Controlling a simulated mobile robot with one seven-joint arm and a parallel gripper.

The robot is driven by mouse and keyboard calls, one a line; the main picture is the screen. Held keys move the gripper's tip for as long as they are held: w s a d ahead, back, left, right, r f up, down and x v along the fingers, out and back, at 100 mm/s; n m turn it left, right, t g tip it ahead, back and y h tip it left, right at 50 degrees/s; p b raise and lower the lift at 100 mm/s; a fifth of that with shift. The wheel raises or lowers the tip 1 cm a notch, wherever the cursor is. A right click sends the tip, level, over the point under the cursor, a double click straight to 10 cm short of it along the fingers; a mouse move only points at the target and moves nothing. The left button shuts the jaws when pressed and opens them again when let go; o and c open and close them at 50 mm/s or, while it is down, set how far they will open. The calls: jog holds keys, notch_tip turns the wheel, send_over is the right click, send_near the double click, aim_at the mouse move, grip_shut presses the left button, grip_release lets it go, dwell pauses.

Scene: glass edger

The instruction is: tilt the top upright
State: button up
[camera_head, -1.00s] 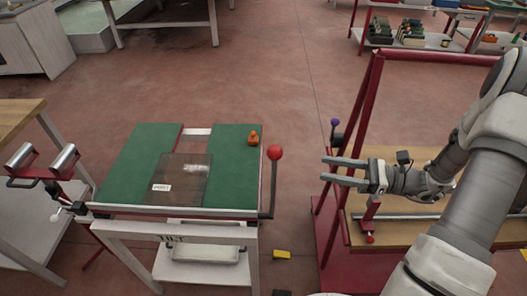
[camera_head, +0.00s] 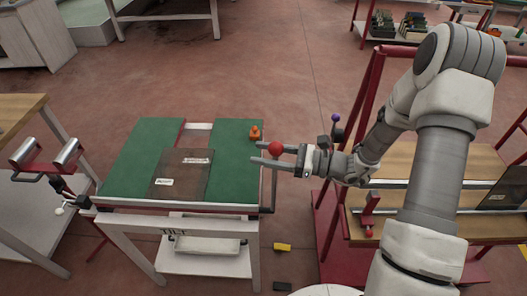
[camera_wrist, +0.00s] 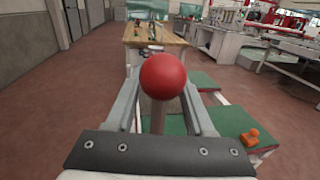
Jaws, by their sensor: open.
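The tilting top (camera_head: 133,165) is a green-covered table surface in two halves, lying flat in the head view. A dark glass pane (camera_head: 182,175) with labels lies on it. A lever with a red ball knob (camera_head: 276,148) stands upright at the top's right front corner; the knob also shows in the wrist view (camera_wrist: 163,76). My gripper (camera_head: 268,156) is open, its fingers pointing left at the knob. In the wrist view the knob sits between the two fingers, with the rod below it. I cannot tell whether a finger touches it.
An orange object (camera_head: 254,132) sits on the top's far right corner. A red rack (camera_head: 335,215) with a wooden bed stands to the right. A roller stand (camera_head: 50,165) is at the left. A yellow block (camera_head: 283,247) lies on the floor.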

jog(key=shift+a, duration=0.2)
jog(key=shift+c, duration=0.2)
jog(key=shift+w, duration=0.1)
grip_shut()
